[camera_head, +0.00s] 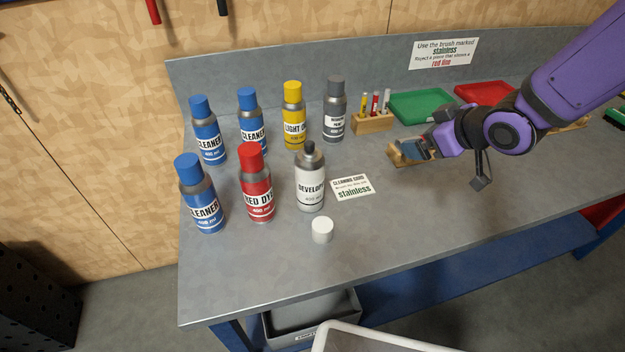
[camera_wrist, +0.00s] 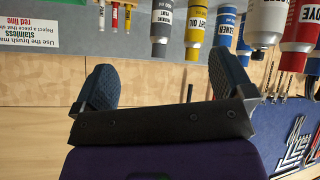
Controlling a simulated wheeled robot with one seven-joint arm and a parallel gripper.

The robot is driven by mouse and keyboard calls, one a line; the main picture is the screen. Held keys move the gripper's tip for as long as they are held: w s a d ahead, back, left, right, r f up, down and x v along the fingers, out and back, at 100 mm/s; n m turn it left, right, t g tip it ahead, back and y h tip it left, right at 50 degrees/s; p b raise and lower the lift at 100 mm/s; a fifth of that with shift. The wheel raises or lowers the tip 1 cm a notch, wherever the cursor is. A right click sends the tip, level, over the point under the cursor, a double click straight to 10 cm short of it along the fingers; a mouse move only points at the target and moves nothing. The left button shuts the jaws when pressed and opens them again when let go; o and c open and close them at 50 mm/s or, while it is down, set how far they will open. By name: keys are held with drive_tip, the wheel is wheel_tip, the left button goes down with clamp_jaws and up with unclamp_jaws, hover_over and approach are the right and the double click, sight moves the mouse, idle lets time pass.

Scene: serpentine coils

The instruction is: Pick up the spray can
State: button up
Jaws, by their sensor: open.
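Several spray cans stand upright on the grey bench. The white developer can (camera_head: 310,182) shows a dark nozzle on top, and a loose white cap (camera_head: 322,230) sits in front of it. Beside it are a red dye can (camera_head: 258,185) and a blue cleaner can (camera_head: 201,198). Behind are two more blue cleaner cans (camera_head: 208,135) (camera_head: 251,120), a yellow can (camera_head: 294,118) and a dark grey can (camera_head: 335,112). My gripper (camera_head: 412,150) is open, right of the cans and apart from them. The wrist view shows its spread, empty fingers (camera_wrist: 162,75), with the cans upside down beyond.
A cleaning card (camera_head: 352,187) lies right of the developer can. A wooden holder with small tubes (camera_head: 372,123), a green tray (camera_head: 420,106) and a red tray (camera_head: 484,93) stand at the back. A wooden-backed piece lies near my gripper. The bench's front left is clear.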

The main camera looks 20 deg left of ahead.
drive_tip(key=s+a+f+n+g+y, duration=0.2)
drive_tip(key=a+f+y, duration=0.1)
drive_tip(key=a+f, duration=0.25)
drive_tip(key=n+g+y, duration=0.1)
drive_tip(key=g+y, duration=0.1)
drive_tip(key=y, duration=0.1)
approach(323, 178)
drive_tip(key=a+f, duration=0.2)
drive_tip(key=x, duration=1)
drive_tip(key=shift+w+a+r, duration=0.2)
drive_tip(key=shift+w+r, duration=0.05)
drive_tip(key=shift+r, duration=0.05)
drive_tip(key=c, duration=1.3)
drive_tip(key=shift+o, duration=0.2)
drive_tip(key=shift+r, duration=0.15)
wheel_tip(323, 178, up, 17)
drive_tip(key=shift+f, duration=0.1)
